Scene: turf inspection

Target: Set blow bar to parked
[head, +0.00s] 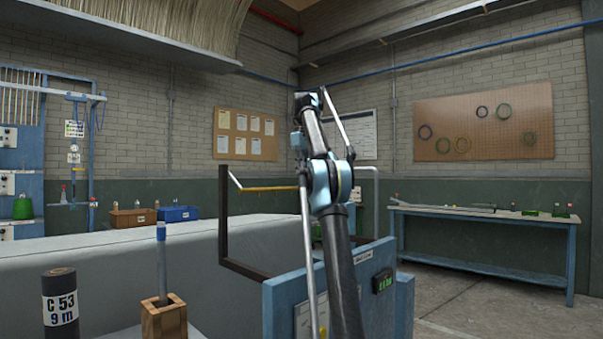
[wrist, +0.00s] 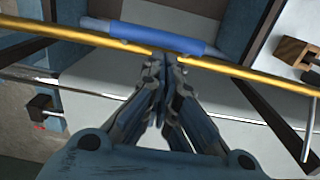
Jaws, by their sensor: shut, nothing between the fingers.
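A thin yellow bar (wrist: 85,40), which I take to be the blow bar, runs slantwise across the wrist view. It also shows in the head view (head: 270,188), level across a dark upright frame (head: 223,215), with a pale bent rod at its left end. My gripper (wrist: 161,62) is shut and empty, its fingertips at the bar's middle in the picture. I cannot tell whether they touch it. In the head view my arm hides part of the bar, and the fingers cannot be made out. No parked marking is readable.
A blue cylinder (wrist: 150,36) lies beyond the bar in the wrist view. A blue panel (head: 385,315) with a green display stands beside my arm.

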